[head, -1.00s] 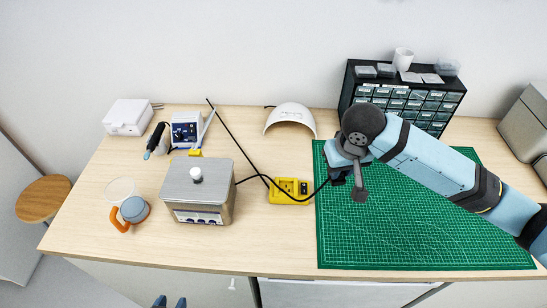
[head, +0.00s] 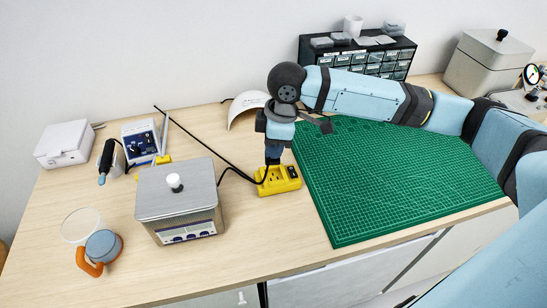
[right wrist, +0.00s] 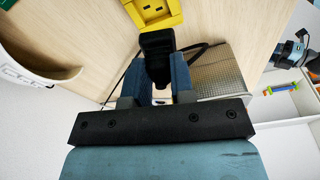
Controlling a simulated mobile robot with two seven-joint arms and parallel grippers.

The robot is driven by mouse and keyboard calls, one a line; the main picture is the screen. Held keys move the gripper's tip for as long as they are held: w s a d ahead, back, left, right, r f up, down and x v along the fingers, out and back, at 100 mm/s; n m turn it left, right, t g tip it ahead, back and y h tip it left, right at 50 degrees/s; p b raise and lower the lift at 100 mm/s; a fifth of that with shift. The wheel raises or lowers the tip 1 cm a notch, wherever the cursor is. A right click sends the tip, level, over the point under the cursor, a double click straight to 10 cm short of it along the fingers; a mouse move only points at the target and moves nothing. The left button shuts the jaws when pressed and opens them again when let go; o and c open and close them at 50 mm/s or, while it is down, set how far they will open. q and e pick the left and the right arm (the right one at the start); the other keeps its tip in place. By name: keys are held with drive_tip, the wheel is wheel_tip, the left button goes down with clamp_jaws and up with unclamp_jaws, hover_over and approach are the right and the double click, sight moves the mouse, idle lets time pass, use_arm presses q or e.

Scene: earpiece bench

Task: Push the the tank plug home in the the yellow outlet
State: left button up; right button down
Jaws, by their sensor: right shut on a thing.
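The black tank plug (right wrist: 157,43) is between the blue fingers of my right gripper (right wrist: 158,75), which is shut on it. The yellow outlet (head: 279,180) sits on the bench left of the green mat; part of it shows just beyond the plug in the right wrist view (right wrist: 155,12), with socket slots uncovered. In the head view my right gripper (head: 273,155) points down over the outlet's left part. The plug is mostly hidden there, so I cannot tell whether it touches the outlet. A black cord runs from the plug side toward the metal tank (head: 178,200). My left gripper is out of view.
The green cutting mat (head: 390,175) lies right of the outlet. A white curved shell (head: 246,106) stands behind it, and a drawer cabinet (head: 375,60) at the back. A blue-and-white device (head: 140,141) and an orange-handled cup (head: 102,247) are at left. Bare bench lies in front of the outlet.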

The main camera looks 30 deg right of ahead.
sight(275, 177)
drive_tip(key=shift+w+d+f+n+y+b, duration=0.15)
drive_tip(key=shift+d+f+n+b, duration=0.1)
drive_tip(key=shift+n, duration=0.3)
drive_tip(key=shift+w+d+f+n+y+b, duration=0.15)
drive_tip(key=shift+n+b, duration=0.1)
drive_tip(key=shift+n, duration=0.3)
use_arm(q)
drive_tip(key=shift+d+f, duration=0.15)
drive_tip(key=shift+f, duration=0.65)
use_arm(e)
drive_tip(key=shift+s+r, duration=0.1)
drive_tip(key=shift+r, duration=0.05)
drive_tip(key=shift+r+p, duration=0.15)
drive_tip(key=shift+p, duration=0.55)
drive_tip(key=shift+f, duration=0.6)
drive_tip(key=shift+d+p+x, duration=0.15)
drive_tip(key=shift+p+x, duration=0.05)
drive_tip(key=shift+x, duration=0.55)
drive_tip(key=shift+d+p+x, duration=0.15)
drive_tip(key=shift+x, duration=0.6)
drive_tip(key=shift+s+f, duration=0.1)
drive_tip(key=shift+f, duration=0.55)
drive_tip(key=shift+f+p, duration=0.5)
drive_tip(key=shift+p, duration=0.25)
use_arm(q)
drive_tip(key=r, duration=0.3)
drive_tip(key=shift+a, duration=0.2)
